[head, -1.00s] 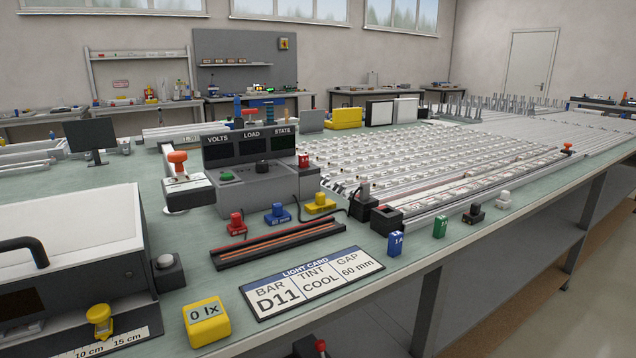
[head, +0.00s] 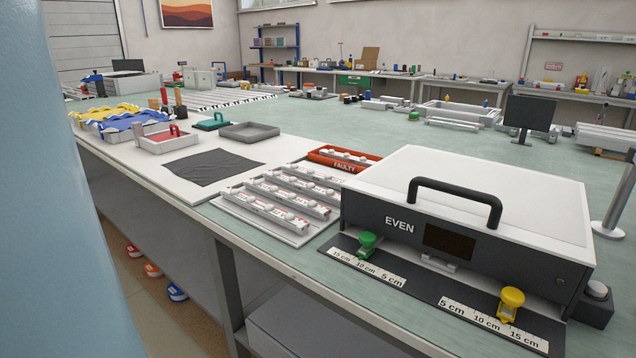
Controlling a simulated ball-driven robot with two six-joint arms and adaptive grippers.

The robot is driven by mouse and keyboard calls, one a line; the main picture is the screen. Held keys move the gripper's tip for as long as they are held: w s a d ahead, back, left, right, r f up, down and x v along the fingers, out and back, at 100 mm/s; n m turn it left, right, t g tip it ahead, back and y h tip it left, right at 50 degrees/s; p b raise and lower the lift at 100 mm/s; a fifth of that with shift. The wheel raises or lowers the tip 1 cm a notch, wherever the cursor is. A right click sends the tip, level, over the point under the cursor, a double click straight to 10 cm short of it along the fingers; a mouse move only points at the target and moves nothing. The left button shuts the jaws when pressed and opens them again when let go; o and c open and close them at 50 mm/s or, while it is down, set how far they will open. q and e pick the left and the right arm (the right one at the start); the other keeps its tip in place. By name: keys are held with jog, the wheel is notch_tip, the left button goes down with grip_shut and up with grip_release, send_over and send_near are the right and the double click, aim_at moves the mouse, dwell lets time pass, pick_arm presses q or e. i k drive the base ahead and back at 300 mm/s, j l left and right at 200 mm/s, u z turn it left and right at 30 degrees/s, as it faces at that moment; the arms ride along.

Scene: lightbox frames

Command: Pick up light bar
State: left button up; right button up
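Several white light bars (head: 277,210) lie in parallel rows on a light rack (head: 246,220) near the front edge of the bench, each with a line of round white knobs and small red marks. A red tray marked FAULTY (head: 344,160) stands just behind them, with a white bar in it. Neither of my grippers shows in the head view, so their state is hidden.
A white-topped box marked EVEN (head: 399,225) with a black handle stands right of the rack, with green (head: 367,243) and yellow (head: 511,303) sliders on scales before it. A black cloth (head: 212,167) and grey tray (head: 249,132) lie left. A pale blue column fills the left edge.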

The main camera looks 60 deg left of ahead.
aim_at(329, 196)
jog(key=u, duration=1.95)
jog(key=i+j+u, duration=0.1)
jog(key=j, duration=0.15)
jog(key=i+j+u, duration=0.1)
jog(key=j, duration=0.1)
